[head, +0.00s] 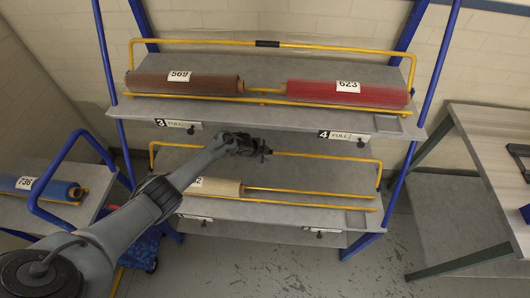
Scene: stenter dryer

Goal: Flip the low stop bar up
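The low stop bar (325,156) is a yellow tube loop at the lower shelf (300,182). Its crosspiece stands above the shelf surface, and its ends come down at the shelf's left and right sides. My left gripper (266,152) is at the middle of this crosspiece and covers that part of it. I cannot tell whether its small dark fingers are closed on the bar or only beside it. My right gripper is not in view.
The upper shelf holds a brown roll (185,84) and a red roll (348,94), with its own yellow stop bar (340,48) above them. A cream roll (215,187) lies on the lower shelf. A blue-framed cart (75,205) stands left, a grey table (495,150) right.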

